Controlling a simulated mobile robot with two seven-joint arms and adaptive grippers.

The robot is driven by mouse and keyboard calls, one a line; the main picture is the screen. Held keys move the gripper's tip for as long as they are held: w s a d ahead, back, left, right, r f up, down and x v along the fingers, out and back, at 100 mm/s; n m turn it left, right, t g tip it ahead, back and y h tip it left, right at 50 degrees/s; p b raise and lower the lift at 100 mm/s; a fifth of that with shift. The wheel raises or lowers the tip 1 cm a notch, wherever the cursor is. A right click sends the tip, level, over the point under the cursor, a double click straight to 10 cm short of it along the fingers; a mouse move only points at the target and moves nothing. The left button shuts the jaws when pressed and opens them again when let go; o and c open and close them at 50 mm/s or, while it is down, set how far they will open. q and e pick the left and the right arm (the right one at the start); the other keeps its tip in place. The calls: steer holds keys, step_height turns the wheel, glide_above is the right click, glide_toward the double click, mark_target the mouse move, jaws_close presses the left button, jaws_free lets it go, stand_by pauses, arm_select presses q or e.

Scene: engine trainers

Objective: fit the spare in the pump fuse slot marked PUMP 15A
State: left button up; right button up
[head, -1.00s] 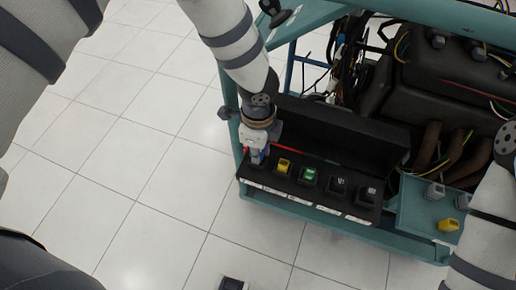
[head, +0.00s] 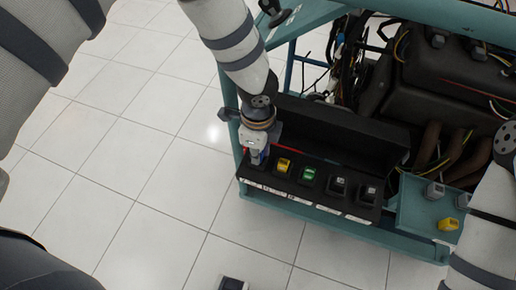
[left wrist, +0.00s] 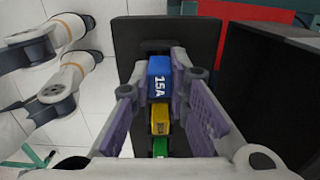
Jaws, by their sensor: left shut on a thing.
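The black fuse box (head: 312,202) with its lid raised is on the front of the teal frame. My left gripper (head: 258,150) points down at its left end and is shut on a blue fuse (left wrist: 159,77) marked 15A. In the head view only a little blue shows between the fingers. The blue fuse is at the first position of the row; I cannot tell how deep it sits. The slot labels are too small to read. My right arm enters at the right edge, its gripper out of sight.
A teal tray (head: 410,217) at right holds grey and yellow fuses. The raised lid (head: 340,132) stands close behind. The floor at left is clear.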

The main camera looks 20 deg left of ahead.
arm_select(q)
steer(key=shift+f, duration=0.45)
arm_select(e)
steer(key=shift+s+f, duration=0.15)
steer(key=shift+f, duration=0.05)
arm_select(q)
steer(key=o, duration=0.9)
steer(key=shift+r, duration=0.75)
steer(key=shift+r+p, duration=1.2)
steer(key=shift+r, duration=1.6)
arm_select(e)
steer(key=shift+t, duration=0.5)
steer(key=shift+w+r, duration=1.5)
steer(key=shift+r, duration=0.1)
